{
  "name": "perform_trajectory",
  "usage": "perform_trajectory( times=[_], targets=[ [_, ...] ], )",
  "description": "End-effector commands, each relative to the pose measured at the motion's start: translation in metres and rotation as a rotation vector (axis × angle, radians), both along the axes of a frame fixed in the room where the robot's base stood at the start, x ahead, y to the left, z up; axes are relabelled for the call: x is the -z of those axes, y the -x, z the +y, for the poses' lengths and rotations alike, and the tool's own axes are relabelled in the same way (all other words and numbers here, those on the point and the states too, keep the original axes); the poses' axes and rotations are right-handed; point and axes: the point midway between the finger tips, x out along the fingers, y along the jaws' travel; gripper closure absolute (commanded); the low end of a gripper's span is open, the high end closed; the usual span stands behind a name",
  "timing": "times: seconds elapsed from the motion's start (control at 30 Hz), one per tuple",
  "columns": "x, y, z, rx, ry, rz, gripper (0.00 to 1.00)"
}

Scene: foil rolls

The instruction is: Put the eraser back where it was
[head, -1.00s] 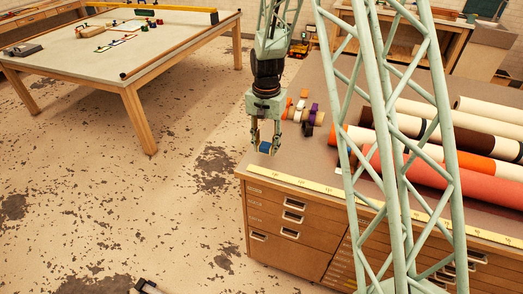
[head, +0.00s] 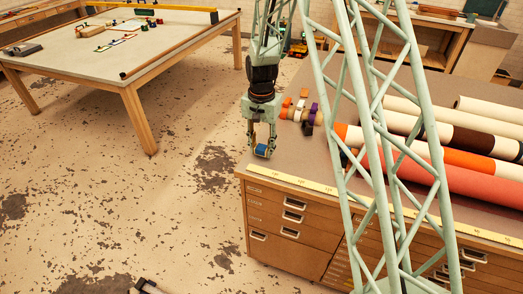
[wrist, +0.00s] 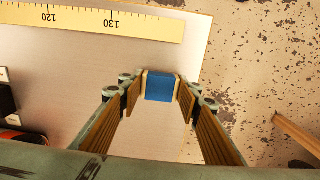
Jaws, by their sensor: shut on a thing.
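The eraser (wrist: 159,87) is a small blue block with pale ends. In the wrist view it sits between my two fingertips, with a finger pad against each end. It also shows in the head view (head: 261,149), small, at the lower end of my gripper (head: 262,152). My gripper is shut on the eraser and points down over the front left corner of the brown cabinet top (head: 282,160). I cannot tell whether the eraser touches the top or hangs just above it.
A yellow ruler (head: 292,180) lies along the cabinet's front edge. Several small tape rolls (head: 297,114) stand behind my gripper. Long foil rolls (head: 463,184) lie at the right, partly behind my arm's lattice. Bare top surrounds the gripper. A separate table (head: 165,48) stands far left.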

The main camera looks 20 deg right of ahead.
Motion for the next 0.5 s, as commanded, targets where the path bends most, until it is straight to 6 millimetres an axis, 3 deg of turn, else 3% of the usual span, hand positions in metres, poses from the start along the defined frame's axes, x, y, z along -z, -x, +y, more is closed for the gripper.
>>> perform_trajectory(
  times=[0.5],
  targets=[
    [0.0095, -0.0002, 0.0001, 0.000, 0.001, -0.001, 0.80]
  ],
)
